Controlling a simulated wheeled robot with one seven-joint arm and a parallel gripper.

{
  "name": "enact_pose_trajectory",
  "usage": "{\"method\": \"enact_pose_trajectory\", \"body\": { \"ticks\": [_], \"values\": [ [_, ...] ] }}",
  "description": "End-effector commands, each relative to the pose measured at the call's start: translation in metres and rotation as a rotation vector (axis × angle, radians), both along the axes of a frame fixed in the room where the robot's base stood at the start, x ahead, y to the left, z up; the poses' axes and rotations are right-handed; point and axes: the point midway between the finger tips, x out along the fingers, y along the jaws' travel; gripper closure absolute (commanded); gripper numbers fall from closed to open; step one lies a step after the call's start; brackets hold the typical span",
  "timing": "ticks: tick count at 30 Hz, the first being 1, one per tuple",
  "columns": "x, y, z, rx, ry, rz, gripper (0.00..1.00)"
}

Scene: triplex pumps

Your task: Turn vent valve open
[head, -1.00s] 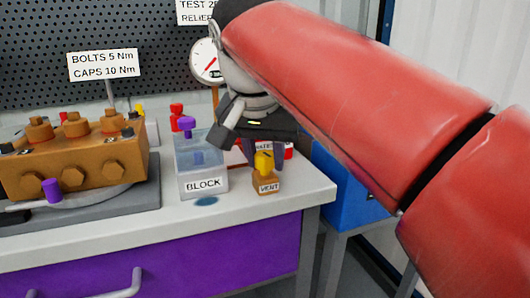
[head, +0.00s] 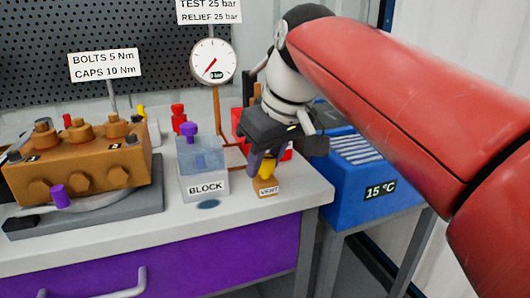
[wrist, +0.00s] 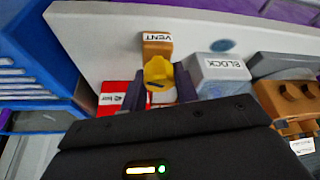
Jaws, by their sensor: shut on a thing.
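The vent valve is a small brown block (head: 266,187) labelled VENT with a yellow handle (head: 267,170) on top. It stands near the right front corner of the bench. My gripper (head: 262,162) points down at the valve, its purple fingers on either side of the yellow handle and shut on it. In the wrist view the yellow handle (wrist: 158,74) sits between the two fingers, with the brown block (wrist: 157,46) beyond. The handle's lower part and exact angle are partly hidden by the fingers.
A clear-topped BLOCK unit (head: 204,183) stands close left of the valve. A brown pump (head: 80,165) is at the far left. A pressure gauge (head: 213,62) rises behind. A blue 15 °C box (head: 355,185) stands right of the bench. The front bench edge is clear.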

Motion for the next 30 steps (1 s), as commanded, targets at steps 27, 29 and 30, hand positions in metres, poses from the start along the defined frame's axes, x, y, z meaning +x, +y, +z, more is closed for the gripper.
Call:
{"method": "enact_pose_trajectory", "body": {
  "ticks": [27,29,30],
  "values": [
    [0.0001,0.0002,0.0004,-0.002,-0.001,0.469,0.93],
    [0.0000,0.0001,0.0003,-0.001,-0.001,0.471,0.93],
    [0.0000,0.0001,0.0003,-0.002,-0.002,0.472,0.93]
  ]
}}
